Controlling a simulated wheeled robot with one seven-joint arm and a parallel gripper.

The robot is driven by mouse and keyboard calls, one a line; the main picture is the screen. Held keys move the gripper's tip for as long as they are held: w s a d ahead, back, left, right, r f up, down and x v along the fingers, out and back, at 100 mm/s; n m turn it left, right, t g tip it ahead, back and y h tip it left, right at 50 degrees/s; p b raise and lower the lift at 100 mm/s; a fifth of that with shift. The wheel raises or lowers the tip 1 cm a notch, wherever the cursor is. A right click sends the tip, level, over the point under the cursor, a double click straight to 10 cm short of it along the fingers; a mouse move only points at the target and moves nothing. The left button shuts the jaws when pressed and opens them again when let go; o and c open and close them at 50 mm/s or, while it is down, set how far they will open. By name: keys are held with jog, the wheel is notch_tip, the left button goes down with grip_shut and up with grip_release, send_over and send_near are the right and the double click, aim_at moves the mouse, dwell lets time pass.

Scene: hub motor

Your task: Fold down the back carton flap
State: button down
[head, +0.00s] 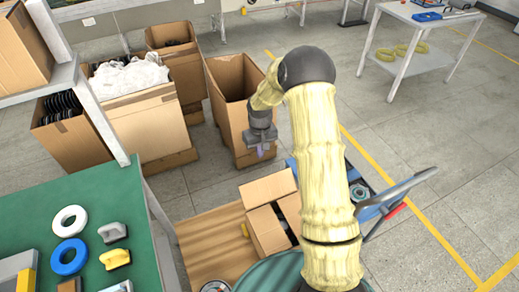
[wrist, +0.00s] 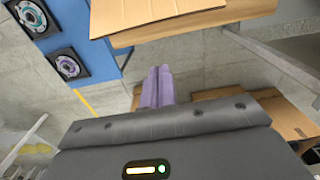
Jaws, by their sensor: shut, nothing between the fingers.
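The small brown carton (head: 268,228) stands in front of me in the head view. Its back flap (head: 268,187) stands up, leaning away from the carton's opening. My gripper (head: 262,153) points down behind and above that flap, apart from it. In the wrist view, my gripper's purple fingers (wrist: 158,88) are shut together and empty. Brown cardboard that looks like the back flap (wrist: 150,12) lies beyond the fingertips at the top edge. The carton's inside is partly visible in the head view, and my arm covers its right side.
A tall open carton (head: 228,88) stands just behind my gripper. A blue cart (head: 361,205) with round motor parts is right of the small carton. A green table (head: 150,215) with rings and blocks is at left.

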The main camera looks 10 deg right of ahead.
notch_tip(320, 180, down, 8)
jog(key=b, duration=0.5)
jog(key=shift+f, duration=0.25)
